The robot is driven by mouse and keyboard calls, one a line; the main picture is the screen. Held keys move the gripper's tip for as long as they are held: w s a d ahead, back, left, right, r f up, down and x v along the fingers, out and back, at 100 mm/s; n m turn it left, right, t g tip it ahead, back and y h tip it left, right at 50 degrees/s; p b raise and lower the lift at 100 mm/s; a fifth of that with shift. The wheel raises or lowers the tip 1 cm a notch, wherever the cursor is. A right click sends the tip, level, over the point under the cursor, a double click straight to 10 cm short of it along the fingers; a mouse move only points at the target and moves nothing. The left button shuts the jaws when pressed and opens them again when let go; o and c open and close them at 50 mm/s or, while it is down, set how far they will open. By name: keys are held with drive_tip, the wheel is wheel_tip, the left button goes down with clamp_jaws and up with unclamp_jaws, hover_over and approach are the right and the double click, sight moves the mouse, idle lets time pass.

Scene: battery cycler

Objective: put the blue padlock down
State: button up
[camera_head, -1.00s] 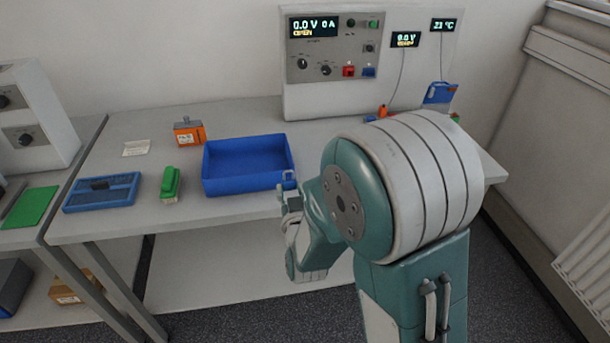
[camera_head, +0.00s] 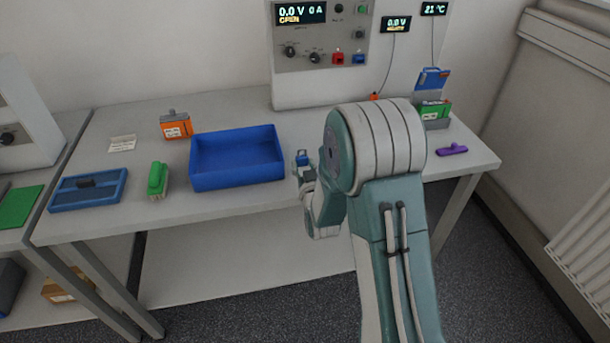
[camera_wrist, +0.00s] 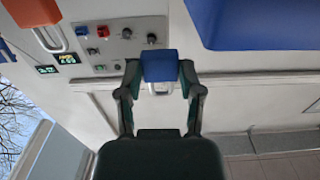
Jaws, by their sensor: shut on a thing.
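The blue padlock (camera_wrist: 160,66) is held between the two fingers of my gripper (camera_wrist: 160,75) in the wrist view, its pale shackle toward the palm. In the head view the padlock (camera_head: 302,158) shows small and blue at the end of my gripper (camera_head: 304,170), just right of the blue tray. The gripper is shut on it. From the head view I cannot tell whether the padlock touches the table.
The blue tray (camera_head: 193,172) is close to the left of my gripper. The cycler panel (camera_head: 290,88) stands behind. A purple object (camera_head: 452,150) lies at right.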

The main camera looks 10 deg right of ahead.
drive_tip(key=shift+w+d+f, duration=0.3)
drive_tip(key=shift+w+f, duration=0.15)
drive_tip(key=shift+f, duration=0.2)
wheel_tip(320, 180, down, 3)
drive_tip(key=shift+w+a+f, duration=0.1)
drive_tip(key=shift+a+f, duration=0.05)
drive_tip(key=shift+f, duration=0.05)
drive_tip(key=shift+f, duration=0.25)
drive_tip(key=shift+f, duration=0.3)
drive_tip(key=o, duration=0.9)
drive_tip(key=shift+o, duration=0.2)
